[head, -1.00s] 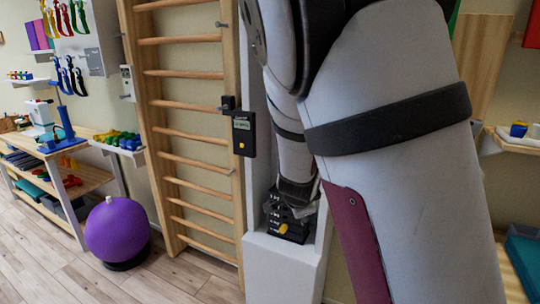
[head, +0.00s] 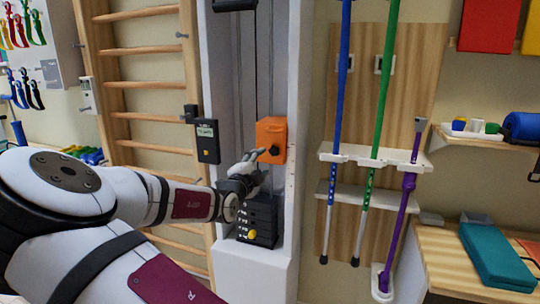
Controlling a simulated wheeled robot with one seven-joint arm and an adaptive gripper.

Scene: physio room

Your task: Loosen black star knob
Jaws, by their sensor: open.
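An orange block (head: 271,130) sits on the guide rods of the white pulley column. A small dark knob (head: 274,151), which looks like the black star knob, is on its front face; its shape is too small to make out. My gripper (head: 261,154) is open, with its fingers pointing right toward the knob from the left. The fingertips are at or very near the knob; I cannot tell whether they touch it or lie around it.
A black weight stack (head: 258,220) with a yellow pin (head: 252,234) is just below my gripper. Wall bars (head: 150,115) and a small display box (head: 207,141) stand left. A rack of blue, green and purple poles (head: 345,152) is on the right.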

